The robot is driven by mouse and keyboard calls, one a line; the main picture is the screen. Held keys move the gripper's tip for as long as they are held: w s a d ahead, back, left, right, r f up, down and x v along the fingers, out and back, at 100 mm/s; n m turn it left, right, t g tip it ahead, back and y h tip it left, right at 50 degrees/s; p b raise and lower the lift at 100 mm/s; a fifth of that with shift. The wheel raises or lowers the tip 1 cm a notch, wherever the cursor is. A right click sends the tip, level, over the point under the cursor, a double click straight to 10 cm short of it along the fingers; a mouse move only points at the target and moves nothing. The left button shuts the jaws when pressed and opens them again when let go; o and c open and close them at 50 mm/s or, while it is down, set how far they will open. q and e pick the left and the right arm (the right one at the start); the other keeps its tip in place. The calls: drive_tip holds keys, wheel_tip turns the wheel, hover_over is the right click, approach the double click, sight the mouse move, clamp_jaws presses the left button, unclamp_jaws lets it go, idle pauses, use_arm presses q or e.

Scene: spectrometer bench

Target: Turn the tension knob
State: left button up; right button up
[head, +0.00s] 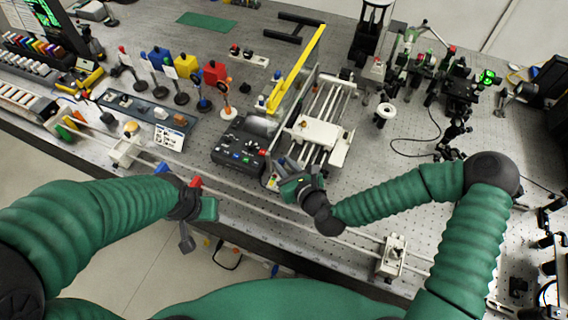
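I cannot pick out the tension knob for certain. A dark control box (238,146) with small coloured buttons sits near the bench's front edge, left of a white-plated rail stage (318,131). A round white knob-like part (385,112) stands right of the stage. My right gripper (275,177) is close to the control box's right front corner and the stage's near end. Its fingers are small and partly hidden, and contact is unclear. My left gripper (180,178) is over the front rail, left of the control box, with blue and red pieces by its end. I see nothing clearly held.
A long rail runs along the front edge, with a white carrier (393,256) at the right. Several coloured holders on posts stand at left. Optical mounts (458,88) crowd the right. Some bench surface between them is bare.

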drive_tip(key=shift+a, duration=0.2)
clamp_jaws()
drive_tip(key=shift+d+f, duration=0.25)
drive_tip(key=shift+d, duration=0.15)
drive_tip(key=shift+s+a, duration=0.1)
drive_tip(key=shift+a, duration=0.1)
drive_tip(key=shift+d, duration=0.1)
